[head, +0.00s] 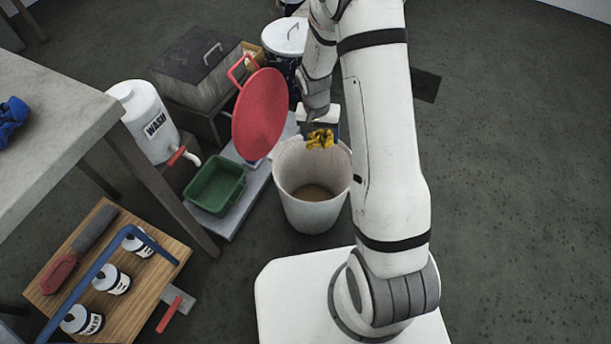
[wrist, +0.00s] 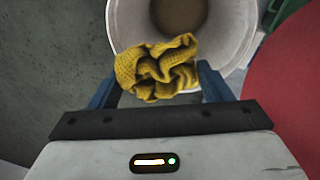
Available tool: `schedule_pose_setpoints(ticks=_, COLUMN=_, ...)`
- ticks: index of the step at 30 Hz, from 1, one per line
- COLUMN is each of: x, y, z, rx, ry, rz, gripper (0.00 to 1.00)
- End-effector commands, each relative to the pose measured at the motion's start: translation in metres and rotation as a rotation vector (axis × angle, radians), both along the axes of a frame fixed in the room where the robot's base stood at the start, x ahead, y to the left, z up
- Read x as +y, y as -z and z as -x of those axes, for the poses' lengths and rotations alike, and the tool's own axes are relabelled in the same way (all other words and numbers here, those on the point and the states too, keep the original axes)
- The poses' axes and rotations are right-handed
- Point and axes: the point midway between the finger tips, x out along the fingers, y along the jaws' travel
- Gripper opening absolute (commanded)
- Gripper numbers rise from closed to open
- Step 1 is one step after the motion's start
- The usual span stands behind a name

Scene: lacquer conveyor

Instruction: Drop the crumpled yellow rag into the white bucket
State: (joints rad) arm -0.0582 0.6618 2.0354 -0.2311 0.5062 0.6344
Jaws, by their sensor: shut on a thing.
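The crumpled yellow rag (head: 321,138) hangs from my gripper (head: 320,127) at the far rim of the white bucket (head: 312,214) in the head view. In the wrist view the rag (wrist: 157,70) sits between the two blue fingers of my gripper (wrist: 158,84), which is shut on it. The white bucket (wrist: 236,52) opens beyond the rag, and its brownish bottom shows. The rag overlaps the near part of the bucket's mouth in the wrist view. How high the rag is above the rim I cannot tell.
A red round lid (head: 259,114) stands upright left of the bucket. A green tray (head: 215,187) is on a low grey platform beside it. A white WASH container (head: 146,122) and a wooden board with cans (head: 150,262) are further left. The floor right of my arm is mostly clear.

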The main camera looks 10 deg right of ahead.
Motion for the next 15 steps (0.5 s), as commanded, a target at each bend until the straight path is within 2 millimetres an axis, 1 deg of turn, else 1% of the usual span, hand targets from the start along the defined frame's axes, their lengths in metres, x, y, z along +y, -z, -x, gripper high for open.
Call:
schedule_pose_setpoints(ticks=1, x=0.000, y=0.010, z=0.000, rx=0.001, ry=-0.001, rz=0.000, gripper=0.47)
schedule_pose_setpoints(ticks=6, x=0.000, y=0.031, z=0.000, rx=0.001, ry=-0.002, rz=0.000, gripper=0.47)
schedule_pose_setpoints(ticks=9, x=0.000, y=0.040, z=0.000, rx=0.002, ry=-0.002, rz=0.000, gripper=0.47)
schedule_pose_setpoints(ticks=15, x=0.001, y=0.045, z=0.000, rx=-0.001, ry=-0.003, rz=0.000, gripper=0.47)
